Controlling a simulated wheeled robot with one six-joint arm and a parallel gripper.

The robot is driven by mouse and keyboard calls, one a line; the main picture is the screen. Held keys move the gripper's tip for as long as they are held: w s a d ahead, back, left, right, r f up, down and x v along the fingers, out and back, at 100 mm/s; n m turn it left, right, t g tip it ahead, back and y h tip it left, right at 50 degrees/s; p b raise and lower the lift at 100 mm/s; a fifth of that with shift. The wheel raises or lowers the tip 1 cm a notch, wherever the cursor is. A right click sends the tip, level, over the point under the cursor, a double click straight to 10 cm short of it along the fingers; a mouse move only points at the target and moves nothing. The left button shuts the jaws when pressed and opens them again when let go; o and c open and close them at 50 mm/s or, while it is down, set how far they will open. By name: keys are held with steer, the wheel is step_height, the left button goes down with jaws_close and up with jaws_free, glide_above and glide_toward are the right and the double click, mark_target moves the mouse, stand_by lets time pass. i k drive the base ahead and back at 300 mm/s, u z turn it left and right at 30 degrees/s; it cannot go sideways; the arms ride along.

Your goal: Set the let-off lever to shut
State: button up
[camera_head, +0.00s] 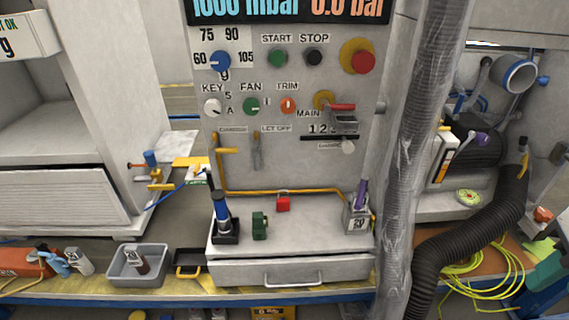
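The let-off lever (257,151) is a thin grey handle on the panel, under the label LET OFF (276,128). It looks close to vertical and hangs down from its pivot. Its exact setting is too small to read. A yellow lever (226,150) sits to its left under another label and points sideways to the right. My gripper does not show in this view.
The grey panel (300,165) also carries a blue knob (220,61), start and stop buttons, and a red emergency button (363,62). A clear hose and black duct (480,222) crowd the right.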

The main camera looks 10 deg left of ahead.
mark_target(255, 151)
steer(key=z, duration=1.4)
steer(key=k, duration=1.05)
steer(key=u, duration=1.5)
steer(key=i, duration=0.5)
steer(key=z, duration=0.05)
